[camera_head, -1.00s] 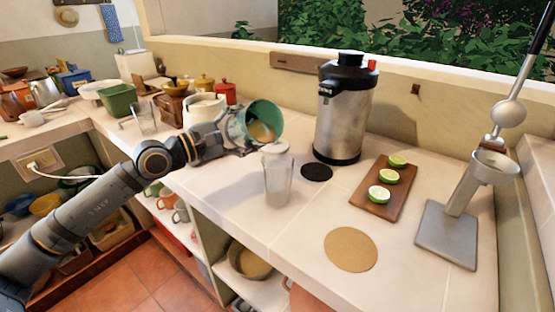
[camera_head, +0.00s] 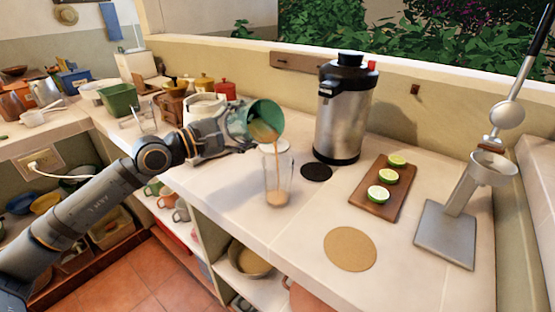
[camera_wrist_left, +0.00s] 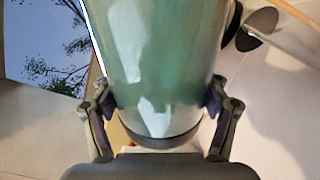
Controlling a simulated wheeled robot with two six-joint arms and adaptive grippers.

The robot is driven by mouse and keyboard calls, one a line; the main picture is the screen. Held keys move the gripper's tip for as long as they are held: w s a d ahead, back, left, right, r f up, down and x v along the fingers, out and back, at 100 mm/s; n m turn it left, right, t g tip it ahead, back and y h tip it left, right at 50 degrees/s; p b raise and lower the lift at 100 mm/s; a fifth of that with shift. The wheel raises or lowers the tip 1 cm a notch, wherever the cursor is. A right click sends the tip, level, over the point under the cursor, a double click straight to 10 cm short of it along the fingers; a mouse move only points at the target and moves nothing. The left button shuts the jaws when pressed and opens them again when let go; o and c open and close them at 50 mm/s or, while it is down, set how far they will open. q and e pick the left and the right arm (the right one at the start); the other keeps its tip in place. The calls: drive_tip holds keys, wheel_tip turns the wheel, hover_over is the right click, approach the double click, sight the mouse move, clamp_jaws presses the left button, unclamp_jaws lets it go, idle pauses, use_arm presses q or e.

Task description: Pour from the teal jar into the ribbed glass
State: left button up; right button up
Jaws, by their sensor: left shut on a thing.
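The teal jar (camera_head: 262,116) is tilted with its mouth toward the right and down, above the ribbed glass (camera_head: 278,186). An orange-brown stream runs from the jar's lip into the glass, and a little of the liquid lies at the glass's bottom. The glass stands upright on the counter, apart from the jar. My left gripper (camera_head: 232,136) is shut on the jar; in the left wrist view its fingers (camera_wrist_left: 160,110) hold the teal body (camera_wrist_left: 155,60) from both sides. My right gripper is not in view.
A steel dispenser (camera_head: 343,115) stands behind the glass, with a black disc (camera_head: 316,172) in front of it. A board (camera_head: 378,205) with lime halves, a round cork mat (camera_head: 350,249) and a lever press (camera_head: 450,220) are to the right. The counter's front edge is near the glass.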

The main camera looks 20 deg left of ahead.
use_arm(q)
drive_tip(key=shift+r, duration=0.15)
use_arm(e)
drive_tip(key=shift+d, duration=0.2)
use_arm(q)
drive_tip(key=shift+r+m, duration=0.15)
drive_tip(key=shift+m, duration=0.15)
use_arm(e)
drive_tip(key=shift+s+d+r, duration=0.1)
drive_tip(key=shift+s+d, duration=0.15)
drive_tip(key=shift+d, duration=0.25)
use_arm(q)
drive_tip(key=shift+r, duration=0.1)
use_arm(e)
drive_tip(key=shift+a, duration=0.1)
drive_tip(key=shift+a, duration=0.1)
use_arm(q)
drive_tip(key=shift+r+m+p, duration=0.1)
drive_tip(key=shift+m+p, duration=0.2)
drive_tip(key=shift+p, duration=0.05)
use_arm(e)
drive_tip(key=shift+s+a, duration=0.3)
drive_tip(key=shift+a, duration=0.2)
use_arm(q)
drive_tip(key=shift+d, duration=0.1)
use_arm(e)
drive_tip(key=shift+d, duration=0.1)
